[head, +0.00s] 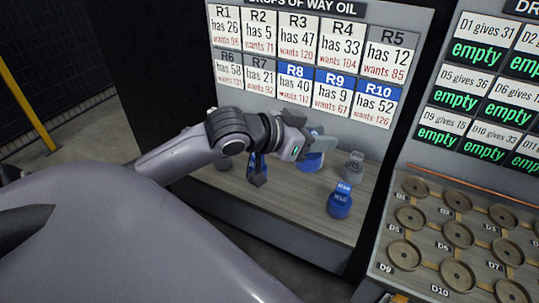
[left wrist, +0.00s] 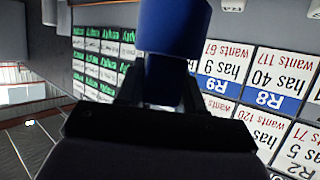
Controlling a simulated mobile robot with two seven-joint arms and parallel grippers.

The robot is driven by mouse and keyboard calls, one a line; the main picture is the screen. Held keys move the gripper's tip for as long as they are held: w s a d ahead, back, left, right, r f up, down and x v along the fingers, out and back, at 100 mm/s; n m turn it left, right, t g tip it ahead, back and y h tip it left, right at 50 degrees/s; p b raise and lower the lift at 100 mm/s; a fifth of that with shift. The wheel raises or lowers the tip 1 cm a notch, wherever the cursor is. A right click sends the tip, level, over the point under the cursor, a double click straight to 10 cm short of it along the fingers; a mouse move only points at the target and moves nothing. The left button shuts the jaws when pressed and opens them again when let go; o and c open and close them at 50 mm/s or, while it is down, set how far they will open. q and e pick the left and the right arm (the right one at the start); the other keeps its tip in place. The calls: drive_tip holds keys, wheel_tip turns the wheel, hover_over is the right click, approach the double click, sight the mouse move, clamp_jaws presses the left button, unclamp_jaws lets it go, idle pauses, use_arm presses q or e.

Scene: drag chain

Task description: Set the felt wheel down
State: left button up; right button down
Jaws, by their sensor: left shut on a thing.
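My left gripper (head: 312,148) is in front of the lower part of the white-card board, above the wooden shelf. In the left wrist view, its dark fingers (left wrist: 160,92) are shut on a blue, round-sided object (left wrist: 174,28). I cannot confirm from its shape that this is the felt wheel. In the head view, a blue patch (head: 310,161) shows right by the gripper, partly covered. I cannot tell whether it is the held object or one standing behind. No right gripper is in view.
On the wooden shelf (head: 285,212) stand a blue labelled piece (head: 340,203) and a grey piece (head: 353,166). The board (head: 300,62) with R cards rises behind. To the right, a rack (head: 430,235) has several round recesses below green "empty" cards (head: 478,54). The shelf's front is clear.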

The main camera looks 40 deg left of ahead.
use_arm(q)
wheel_tip(320, 180, up, 8)
drive_tip(key=a+m+g+h+b, duration=0.1)
drive_tip(key=a+m+h, duration=0.1)
drive_tip(key=b, duration=0.2)
hover_over(301, 193)
wheel_tip(301, 193, down, 14)
drive_tip(key=f, duration=0.1)
wheel_tip(301, 193, down, 4)
drive_tip(key=shift+w+f+b, duration=0.1)
drive_tip(key=shift+f+b, duration=0.1)
drive_tip(key=shift+b, duration=0.15)
drive_tip(key=shift+f, duration=0.2)
drive_tip(key=shift+f, duration=0.15)
drive_tip(key=o, duration=1.1)
